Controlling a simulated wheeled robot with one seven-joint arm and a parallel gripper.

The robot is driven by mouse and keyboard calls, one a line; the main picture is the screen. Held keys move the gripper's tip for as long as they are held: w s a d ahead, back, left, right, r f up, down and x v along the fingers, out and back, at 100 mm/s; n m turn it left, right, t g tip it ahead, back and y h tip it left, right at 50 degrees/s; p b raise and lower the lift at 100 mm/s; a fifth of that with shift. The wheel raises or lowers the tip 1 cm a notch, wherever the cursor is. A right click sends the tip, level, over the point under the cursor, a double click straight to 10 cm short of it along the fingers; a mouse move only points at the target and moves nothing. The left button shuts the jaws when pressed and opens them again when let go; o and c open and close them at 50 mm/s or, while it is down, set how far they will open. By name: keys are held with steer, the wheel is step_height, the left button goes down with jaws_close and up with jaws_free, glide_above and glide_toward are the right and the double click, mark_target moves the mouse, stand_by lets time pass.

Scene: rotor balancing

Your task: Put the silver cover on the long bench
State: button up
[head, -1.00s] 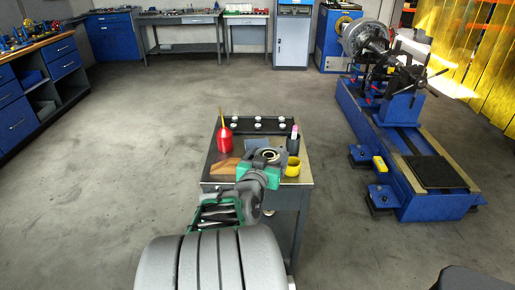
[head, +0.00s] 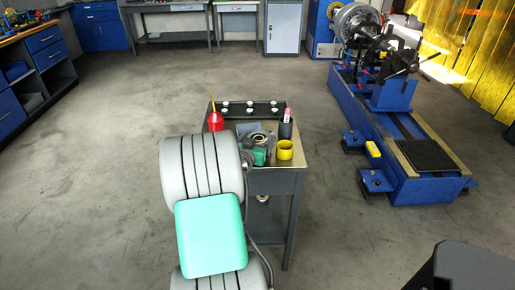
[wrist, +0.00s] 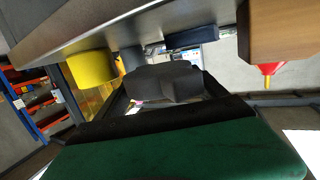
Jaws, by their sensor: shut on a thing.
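A round grey metal part with a dark centre, seemingly the silver cover (head: 258,139), is at the small cart's top, right at my gripper (head: 260,156). My gripper is shut on it, though my arm hides most of the grasp. In the wrist view a dark grey shape (wrist: 165,85) sits beyond the green hand; I cannot tell finger from part there. A long grey bench (head: 168,38) stands at the back left. A blue-drawer workbench (head: 48,65) with a wooden top runs along the left; I cannot tell which is the long bench.
The cart (head: 300,180) also holds a red oil can (head: 215,121), a yellow cup (head: 285,150), a dark bottle (head: 286,125) and a black rack (head: 250,107). A blue balancing machine (head: 420,160) stands right. The floor left is clear.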

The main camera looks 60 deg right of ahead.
steer(key=shift+w+d+f, duration=0.15)
steer(key=shift+f, duration=0.75)
steer(key=shift+w+d+f, duration=0.15)
steer(key=shift+f, duration=0.75)
steer(key=shift+f+b, duration=0.2)
steer(key=shift+b, duration=0.15)
steer(key=o, duration=1.7)
steer(key=shift+o, duration=0.2)
